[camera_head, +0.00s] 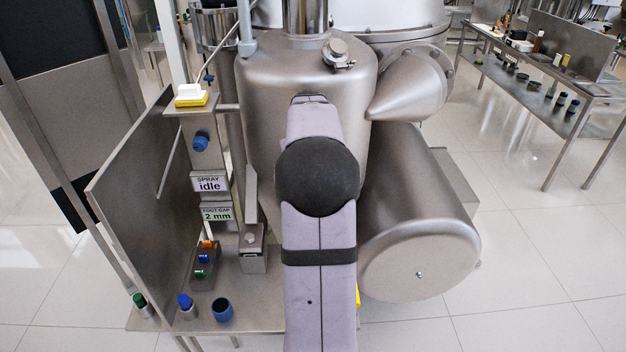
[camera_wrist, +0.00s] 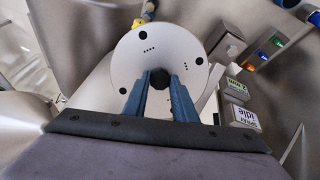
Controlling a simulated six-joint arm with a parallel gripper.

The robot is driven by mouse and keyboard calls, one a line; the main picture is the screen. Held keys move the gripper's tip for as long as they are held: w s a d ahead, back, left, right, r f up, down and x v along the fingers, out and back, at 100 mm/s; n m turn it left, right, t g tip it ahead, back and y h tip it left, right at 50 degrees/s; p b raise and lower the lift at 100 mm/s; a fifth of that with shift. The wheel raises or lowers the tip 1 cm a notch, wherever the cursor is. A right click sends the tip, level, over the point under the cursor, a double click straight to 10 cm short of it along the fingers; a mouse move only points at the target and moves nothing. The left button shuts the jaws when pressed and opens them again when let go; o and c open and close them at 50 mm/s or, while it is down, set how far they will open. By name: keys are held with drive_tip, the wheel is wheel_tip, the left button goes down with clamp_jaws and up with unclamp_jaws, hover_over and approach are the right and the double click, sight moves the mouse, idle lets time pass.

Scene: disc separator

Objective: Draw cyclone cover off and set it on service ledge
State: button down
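The cyclone cover (camera_wrist: 185,45) appears in the wrist view as a pale round disc with several dark spots and a black central knob (camera_wrist: 159,78). My gripper (camera_wrist: 160,77) has its two blue fingers close against both sides of the knob and appears shut on it. Whether the disc is seated or free of its housing is not clear. In the head view my arm hides the cover and my fingers. A steel ledge (camera_head: 257,312), possibly the service ledge, lies at lower left beside my arm.
A sign panel (camera_head: 208,184) reads "SPRAY idle" above "2 mm". A blue cup (camera_head: 222,309) and small coloured-top items stand on the ledge. An upright steel plate (camera_head: 137,200) bounds its left side. A large steel cylinder (camera_head: 425,230) lies right of my arm.

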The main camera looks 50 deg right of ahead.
drive_tip(key=shift+r, duration=0.25)
drive_tip(key=shift+s+a+r, duration=0.15)
drive_tip(key=shift+r, duration=0.1)
drive_tip(key=shift+r, duration=0.1)
drive_tip(key=shift+s+a+r+p, duration=0.2)
drive_tip(key=shift+r+p, duration=0.35)
drive_tip(key=shift+r, duration=0.05)
drive_tip(key=shift+s+p+v, duration=0.2)
drive_tip(key=shift+p+v, duration=0.4)
drive_tip(key=shift+v, duration=1.05)
drive_tip(key=shift+a+f, duration=0.15)
